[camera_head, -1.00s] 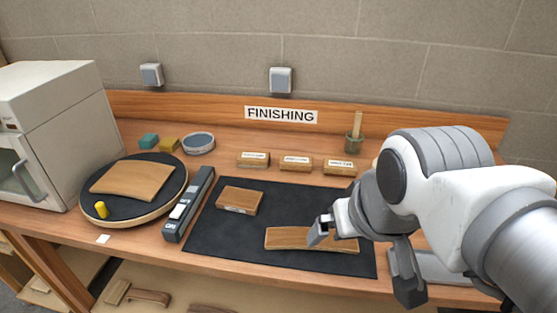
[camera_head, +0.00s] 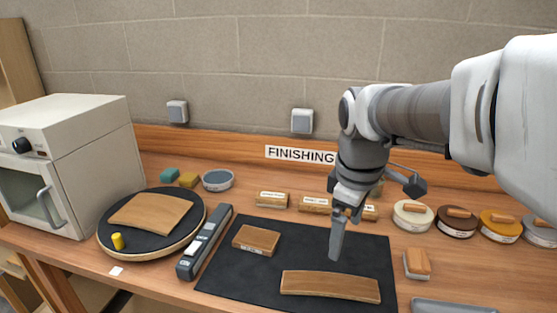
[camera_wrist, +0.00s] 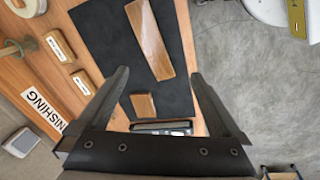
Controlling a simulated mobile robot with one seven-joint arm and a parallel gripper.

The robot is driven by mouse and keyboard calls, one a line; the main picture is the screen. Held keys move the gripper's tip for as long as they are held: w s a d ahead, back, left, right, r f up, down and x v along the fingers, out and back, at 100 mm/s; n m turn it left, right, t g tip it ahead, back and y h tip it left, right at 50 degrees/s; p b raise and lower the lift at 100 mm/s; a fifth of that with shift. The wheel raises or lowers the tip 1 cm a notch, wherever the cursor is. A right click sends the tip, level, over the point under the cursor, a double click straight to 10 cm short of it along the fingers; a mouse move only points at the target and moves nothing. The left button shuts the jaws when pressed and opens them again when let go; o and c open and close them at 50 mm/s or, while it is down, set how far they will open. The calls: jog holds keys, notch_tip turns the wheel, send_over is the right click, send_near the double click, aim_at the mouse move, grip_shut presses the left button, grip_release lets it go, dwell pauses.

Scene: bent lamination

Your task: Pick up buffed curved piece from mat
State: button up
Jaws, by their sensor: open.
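The curved wooden piece (camera_head: 331,286) lies on the front right part of the black mat (camera_head: 225,281). It also shows in the wrist view (camera_wrist: 150,38), beyond my fingertips and lying lengthwise between their lines. My gripper (camera_head: 337,240) is above the mat, behind and above the piece in the head view. In the wrist view my gripper (camera_wrist: 160,75) has its two fingers wide apart with nothing between them. A second curved wooden board (camera_head: 150,213) lies on the round black turntable (camera_head: 109,246) at the left.
A labelled wooden block (camera_head: 256,240) sits on the mat's left part. A long grey level-like tool (camera_head: 205,243) lies left of the mat. Several round tins (camera_head: 413,215) and a wood-backed brush (camera_head: 417,263) stand at right. A white oven (camera_head: 70,165) stands at far left.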

aim_at(330, 283)
jog(key=w+f+n+g, duration=0.2)
jog(key=w+f+n, duration=0.2)
jog(key=w+n, duration=0.15)
jog(key=f+b, duration=0.1)
jog(key=f, duration=0.5)
jog(key=f+b, duration=0.1)
jog(key=f, duration=0.4)
jog(key=w+f+b, duration=0.1)
jog(key=f, duration=0.5)
jog(key=shift+d+f, duration=0.3)
jog(key=shift+d, duration=0.1)
jog(key=shift+c, duration=0.3)
jog(key=c, duration=1.2)
jog(key=shift+c, duration=0.4)
jog(key=shift+r, duration=0.2)
